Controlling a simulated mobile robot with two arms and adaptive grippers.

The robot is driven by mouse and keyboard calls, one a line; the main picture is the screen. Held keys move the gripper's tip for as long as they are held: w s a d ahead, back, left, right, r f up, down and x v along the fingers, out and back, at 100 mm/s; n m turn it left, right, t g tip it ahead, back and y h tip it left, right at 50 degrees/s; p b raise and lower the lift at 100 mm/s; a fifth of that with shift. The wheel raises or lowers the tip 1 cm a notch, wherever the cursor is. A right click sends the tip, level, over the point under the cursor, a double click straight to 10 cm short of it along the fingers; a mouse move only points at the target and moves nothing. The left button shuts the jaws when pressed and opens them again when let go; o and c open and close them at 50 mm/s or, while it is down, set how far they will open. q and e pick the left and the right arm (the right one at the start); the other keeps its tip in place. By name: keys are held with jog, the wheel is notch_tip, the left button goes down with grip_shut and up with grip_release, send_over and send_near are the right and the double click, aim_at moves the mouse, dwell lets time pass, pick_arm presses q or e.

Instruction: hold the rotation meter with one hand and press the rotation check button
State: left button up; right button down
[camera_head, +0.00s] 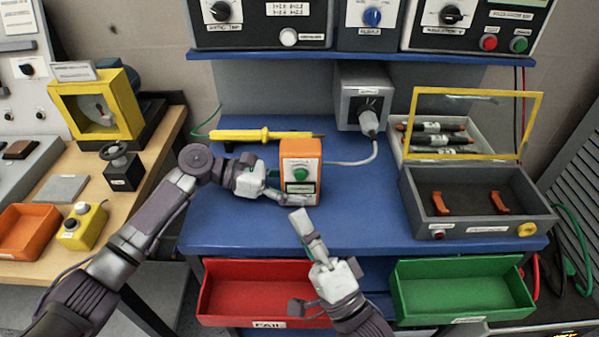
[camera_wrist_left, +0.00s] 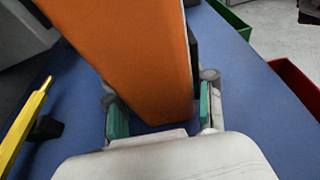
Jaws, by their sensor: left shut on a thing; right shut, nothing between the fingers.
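The rotation meter (camera_head: 301,152) is an orange box standing upright on the blue bench, with a green button (camera_head: 300,174) on its front face, likely the rotation check button. My left gripper (camera_head: 284,196) is shut on the lower part of the meter from the left. In the left wrist view the meter's orange side (camera_wrist_left: 150,50) rises between the two green finger pads of the left gripper (camera_wrist_left: 160,115). My right gripper (camera_head: 298,214) is shut and empty, in front of and just below the meter, apart from the button. The button is hidden in the left wrist view.
A yellow probe (camera_head: 255,135) lies behind the meter. A grey box with a knob (camera_head: 362,98) stands behind right, its cable running toward the meter. An open grey case (camera_head: 480,205) is at right. Red (camera_head: 255,290) and green (camera_head: 462,288) drawers stick out below the bench edge.

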pick_arm(q)
jog(key=o, duration=0.9)
jog(key=shift+o, duration=0.2)
